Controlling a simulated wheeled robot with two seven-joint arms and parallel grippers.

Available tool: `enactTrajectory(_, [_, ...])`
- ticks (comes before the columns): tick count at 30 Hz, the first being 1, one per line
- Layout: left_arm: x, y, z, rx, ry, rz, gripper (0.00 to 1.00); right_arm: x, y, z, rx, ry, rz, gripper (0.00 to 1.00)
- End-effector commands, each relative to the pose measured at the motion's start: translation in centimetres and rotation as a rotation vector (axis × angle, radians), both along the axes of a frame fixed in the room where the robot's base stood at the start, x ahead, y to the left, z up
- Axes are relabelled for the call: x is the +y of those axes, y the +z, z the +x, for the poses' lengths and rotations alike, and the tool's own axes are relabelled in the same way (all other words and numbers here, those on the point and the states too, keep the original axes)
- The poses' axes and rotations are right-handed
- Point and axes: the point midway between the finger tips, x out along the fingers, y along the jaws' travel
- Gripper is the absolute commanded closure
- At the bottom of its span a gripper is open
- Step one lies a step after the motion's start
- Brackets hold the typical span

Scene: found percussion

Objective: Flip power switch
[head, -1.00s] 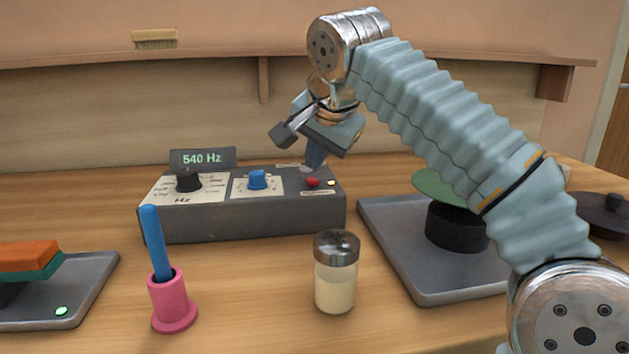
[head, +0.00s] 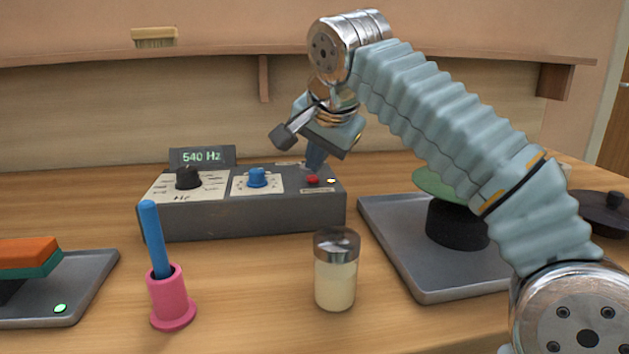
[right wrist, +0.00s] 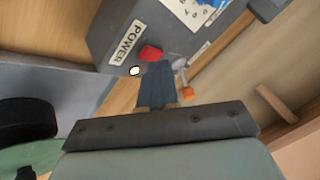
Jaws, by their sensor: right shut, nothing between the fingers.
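The grey tone generator box (head: 250,222) stands at the back of the table with its display (head: 202,157) reading 540 Hz. Its red power switch (head: 313,180) is at the right end of the top, beside a small bright light (head: 331,181). In the right wrist view the red switch (right wrist: 151,53) sits by the POWER label (right wrist: 124,43) and the lit lamp (right wrist: 134,71). My right gripper (head: 315,166) is shut and empty, pointing down just behind the switch. Its fingertips (right wrist: 157,66) appear very close to the switch; I cannot tell whether they touch. My left gripper is not in view.
A black knob (head: 188,178) and blue knob (head: 257,178) are on the box. In front stand a pink holder (head: 170,300) with a blue stick and a lidded glass jar (head: 336,280). Grey trays lie at left (head: 90,285) and right (head: 400,262). A shelf (head: 220,52) runs behind.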

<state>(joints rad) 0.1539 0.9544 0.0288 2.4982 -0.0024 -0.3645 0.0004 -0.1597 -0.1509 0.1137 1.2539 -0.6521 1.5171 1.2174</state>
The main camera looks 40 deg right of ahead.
Motion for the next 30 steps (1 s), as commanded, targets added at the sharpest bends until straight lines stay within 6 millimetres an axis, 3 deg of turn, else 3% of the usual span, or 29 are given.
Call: enactTrajectory(30, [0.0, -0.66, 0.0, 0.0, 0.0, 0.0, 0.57, 0.06, -0.82, -0.11, 0.0, 0.0, 0.0, 1.0])
